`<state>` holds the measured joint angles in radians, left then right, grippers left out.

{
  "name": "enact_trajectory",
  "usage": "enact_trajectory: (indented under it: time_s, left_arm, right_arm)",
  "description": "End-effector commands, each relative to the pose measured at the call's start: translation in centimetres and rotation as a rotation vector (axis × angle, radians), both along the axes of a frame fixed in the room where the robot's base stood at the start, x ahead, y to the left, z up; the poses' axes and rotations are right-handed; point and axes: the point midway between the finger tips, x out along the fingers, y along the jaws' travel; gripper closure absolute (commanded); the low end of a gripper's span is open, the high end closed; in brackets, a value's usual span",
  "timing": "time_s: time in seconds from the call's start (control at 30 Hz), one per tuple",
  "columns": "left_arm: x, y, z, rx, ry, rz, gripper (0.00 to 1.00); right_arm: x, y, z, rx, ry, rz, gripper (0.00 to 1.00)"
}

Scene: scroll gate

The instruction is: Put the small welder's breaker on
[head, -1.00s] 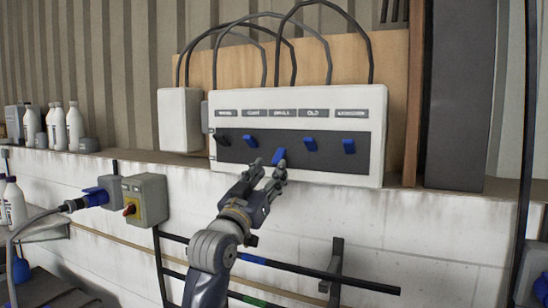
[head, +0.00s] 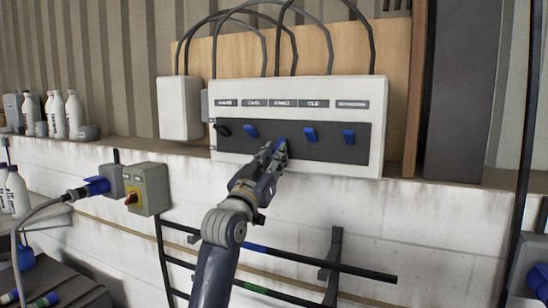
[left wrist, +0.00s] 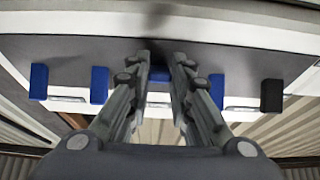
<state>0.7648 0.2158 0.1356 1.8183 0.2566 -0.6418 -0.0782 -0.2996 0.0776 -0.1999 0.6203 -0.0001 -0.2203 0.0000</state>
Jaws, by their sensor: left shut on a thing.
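The white breaker panel (head: 230,88) on the wall ledge has a dark strip with a row of levers, one black (head: 222,130) and the rest blue. Labels sit above them; the middle one seems to read "small", but is blurred. My left gripper (head: 273,151) is at the middle blue lever (head: 281,142), its fingers shut around it. In the left wrist view this lever (left wrist: 158,73) shows between the two fingertips (left wrist: 160,62). The fingers partly hide it, so I cannot tell its exact tilt. My right gripper is not in view.
Blue levers (head: 251,131) (head: 309,134) stand close on either side of my gripper. A grey box with a red-yellow rotary switch (head: 131,198) is lower left. White bottles (head: 73,113) stand on the ledge at left. Black rails (head: 340,265) run below the panel.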

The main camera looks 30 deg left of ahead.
Motion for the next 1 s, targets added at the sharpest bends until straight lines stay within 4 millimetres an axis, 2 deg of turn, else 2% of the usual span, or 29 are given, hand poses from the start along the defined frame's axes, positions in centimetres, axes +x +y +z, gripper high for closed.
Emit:
enact_trajectory:
  time_s: [0.27, 0.47, 1.0]
  left_arm:
    - [-0.2, 0.0, 0.3, -0.001, 0.039, 0.0, 1.0]
    - [-0.5, 0.0, 1.1, -0.007, 0.131, 0.001, 1.0]
    - [-1.1, 0.0, 4.1, -0.033, 0.56, 0.002, 1.0]
  right_arm:
    - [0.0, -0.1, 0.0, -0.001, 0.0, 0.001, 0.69]
    - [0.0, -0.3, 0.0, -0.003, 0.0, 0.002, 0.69]
    - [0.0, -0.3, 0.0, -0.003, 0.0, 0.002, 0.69]
